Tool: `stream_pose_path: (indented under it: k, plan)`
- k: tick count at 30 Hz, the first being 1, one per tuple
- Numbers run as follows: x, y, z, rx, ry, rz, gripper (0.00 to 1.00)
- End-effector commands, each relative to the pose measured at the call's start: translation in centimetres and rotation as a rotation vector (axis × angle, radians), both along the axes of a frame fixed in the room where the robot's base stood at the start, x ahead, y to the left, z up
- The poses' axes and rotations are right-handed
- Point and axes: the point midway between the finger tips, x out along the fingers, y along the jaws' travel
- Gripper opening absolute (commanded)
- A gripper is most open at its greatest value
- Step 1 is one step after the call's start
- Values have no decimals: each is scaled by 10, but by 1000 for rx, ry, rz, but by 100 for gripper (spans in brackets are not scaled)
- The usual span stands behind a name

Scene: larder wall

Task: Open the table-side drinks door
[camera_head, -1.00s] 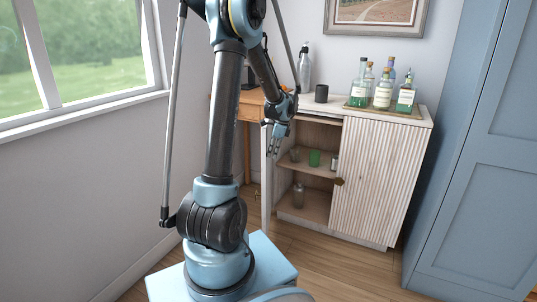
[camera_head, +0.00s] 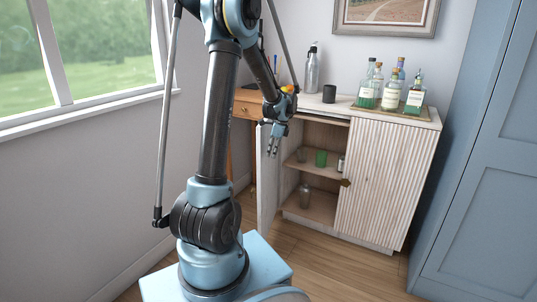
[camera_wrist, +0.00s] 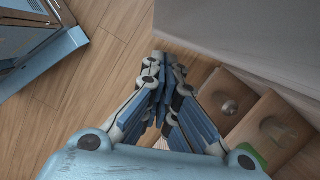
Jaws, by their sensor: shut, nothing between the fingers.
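The drinks cabinet (camera_head: 383,185) stands against the back wall. Its left door (camera_head: 266,185), on the side of the wooden table, is swung well out and seen at a steep angle. The left compartment is open to view, with glassware on its shelves. The ribbed right door (camera_head: 385,170) is shut. My gripper (camera_head: 273,155) is shut and empty, pointing down in front of the opening, beside the inner side of the open door. In the wrist view the closed fingers (camera_wrist: 166,75) hang over the floor, with the shelves at right. I cannot tell whether they touch the door.
A wooden table (camera_head: 246,106) stands left of the cabinet. Bottles (camera_head: 390,92), a dark cup (camera_head: 329,93) and a silver bottle (camera_head: 312,70) stand on top. A green glass (camera_head: 321,158) is on the shelf. A blue cupboard (camera_head: 480,170) is at right. Floor in front is clear.

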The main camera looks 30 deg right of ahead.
Motion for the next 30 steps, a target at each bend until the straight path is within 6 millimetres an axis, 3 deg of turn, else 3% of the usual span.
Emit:
stream_pose_path:
  k: [4, 18, 30]
  plan:
    - [-10, -13, -1, 0, 1, 5, 0]
    - [-24, -24, 80, 1, 1, 8, 0]
    - [-26, -27, 97, 0, 0, 10, 0]
